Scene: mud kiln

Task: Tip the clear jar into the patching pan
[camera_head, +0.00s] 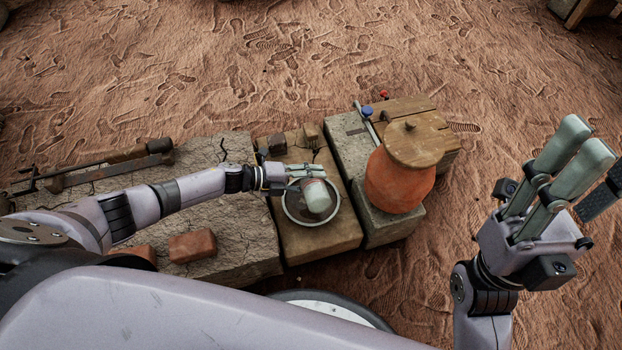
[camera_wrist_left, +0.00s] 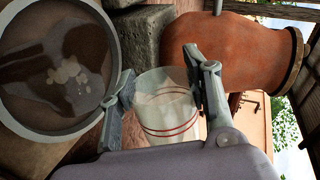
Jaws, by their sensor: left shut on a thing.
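My left gripper (camera_head: 304,179) is shut on the clear jar (camera_head: 317,196) and holds it tilted over the patching pan (camera_head: 289,211). In the left wrist view the jar (camera_wrist_left: 165,108) has red stripes and some pale content, and sits between the fingers of my left gripper (camera_wrist_left: 160,88). The round pan (camera_wrist_left: 113,45) is beside it at left, with a dark inside and a patch of pale bits (camera_wrist_left: 68,74) in it. I cannot tell whether anything is falling from the jar. My right gripper (camera_head: 590,165) is raised at the right, empty, its fingers apart.
An orange clay pot (camera_head: 396,185) with a wooden lid (camera_head: 414,145) stands on a block right of the pan. Bricks (camera_head: 193,245) and long tools (camera_head: 110,163) lie on the cracked slab (camera_head: 235,230) at left. Sandy ground surrounds the benches.

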